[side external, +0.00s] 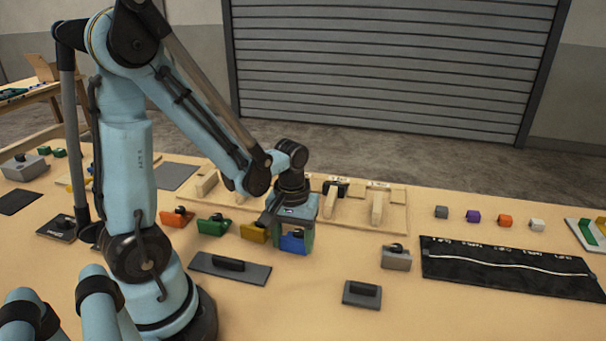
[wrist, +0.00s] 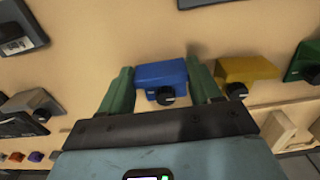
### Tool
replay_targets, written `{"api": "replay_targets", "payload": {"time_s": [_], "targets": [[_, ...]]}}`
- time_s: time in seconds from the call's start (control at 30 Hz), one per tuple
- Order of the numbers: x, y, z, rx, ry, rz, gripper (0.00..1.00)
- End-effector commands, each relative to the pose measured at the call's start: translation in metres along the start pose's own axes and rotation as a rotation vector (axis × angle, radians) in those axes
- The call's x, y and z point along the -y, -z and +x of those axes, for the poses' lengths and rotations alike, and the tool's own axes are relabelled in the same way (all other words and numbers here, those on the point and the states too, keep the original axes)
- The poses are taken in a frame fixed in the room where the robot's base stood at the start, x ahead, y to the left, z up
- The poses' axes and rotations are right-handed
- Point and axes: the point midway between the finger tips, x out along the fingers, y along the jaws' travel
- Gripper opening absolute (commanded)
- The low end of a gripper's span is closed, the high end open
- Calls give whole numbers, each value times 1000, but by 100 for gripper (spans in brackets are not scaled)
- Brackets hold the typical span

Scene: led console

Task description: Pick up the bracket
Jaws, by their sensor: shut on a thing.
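My gripper (side external: 291,228) points down at the end of the row of coloured boxes. Its two green fingers are shut on a blue box with a black knob (side external: 293,243). In the wrist view the blue box (wrist: 161,74) sits between the fingertips (wrist: 161,84), with a finger against each side. I cannot tell whether the box rests on the table or is slightly raised. No part is clearly marked as the bracket; the blue box is the thing in my grip. The fingers partly cover the box in the side view.
Yellow (side external: 253,233), green (side external: 213,226) and orange (side external: 177,218) knobbed boxes stand to the left. A dark plate with a handle (side external: 229,268) lies in front. A wooden rack (side external: 398,212) is behind. A grey knobbed box (side external: 396,259) and black board (side external: 510,268) are to the right.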

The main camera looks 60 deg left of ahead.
Motion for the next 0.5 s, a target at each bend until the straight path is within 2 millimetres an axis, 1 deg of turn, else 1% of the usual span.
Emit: {"api": "replay_targets", "payload": {"time_s": [0.17,0.27,0.43,0.47,0.5], "targets": [[0,0,-7,0,0,0,29],[0,0,-16,0,0,0,29],[0,0,-39,1,-1,0,29],[-2,-3,-43,1,-1,3,29],[-7,-12,-47,1,-1,8,29]]}}
